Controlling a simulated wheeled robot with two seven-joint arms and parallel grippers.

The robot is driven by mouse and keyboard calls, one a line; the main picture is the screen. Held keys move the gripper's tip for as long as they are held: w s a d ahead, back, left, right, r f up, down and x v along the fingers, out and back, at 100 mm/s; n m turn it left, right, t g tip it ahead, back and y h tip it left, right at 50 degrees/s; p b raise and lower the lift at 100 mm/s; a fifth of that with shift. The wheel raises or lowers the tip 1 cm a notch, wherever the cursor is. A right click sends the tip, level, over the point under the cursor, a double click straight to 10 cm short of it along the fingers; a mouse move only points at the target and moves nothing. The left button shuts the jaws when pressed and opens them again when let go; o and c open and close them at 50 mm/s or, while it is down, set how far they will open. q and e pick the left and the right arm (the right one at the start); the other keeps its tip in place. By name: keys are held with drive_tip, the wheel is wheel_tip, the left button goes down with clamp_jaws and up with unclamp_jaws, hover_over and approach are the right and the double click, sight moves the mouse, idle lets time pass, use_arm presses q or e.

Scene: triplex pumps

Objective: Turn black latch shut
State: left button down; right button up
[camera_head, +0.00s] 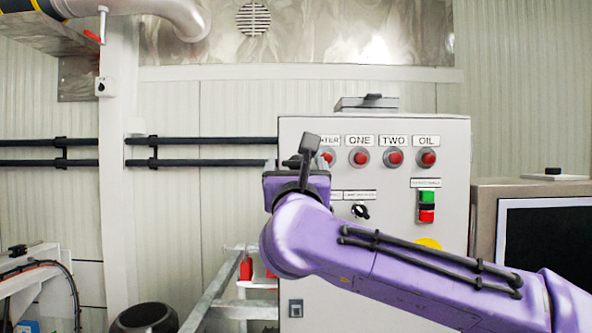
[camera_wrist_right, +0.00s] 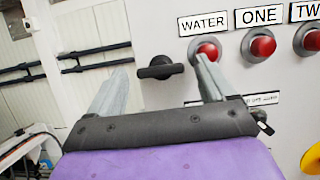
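The black latch (camera_wrist_right: 160,68) is a dark bar-shaped handle on the cabinet's front, left of the WATER button. In the right wrist view its bar lies nearly level. My right gripper (camera_wrist_right: 163,66) is open, with one grey finger on each side of the latch in the picture. I see no finger touching it, and the gap in depth is hard to tell. My left gripper is not in view.
The grey control cabinet (camera_head: 385,285) carries several red buttons, such as ONE (camera_head: 359,157), a black selector knob (camera_head: 360,211) and a green-red switch (camera_head: 427,206). A monitor (camera_head: 545,240) stands at right. Dark pipes (camera_head: 200,141) run along the left wall.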

drive_tip(key=b+v, duration=0.5)
drive_tip(key=v, duration=0.5)
drive_tip(key=shift+s+f, duration=0.2)
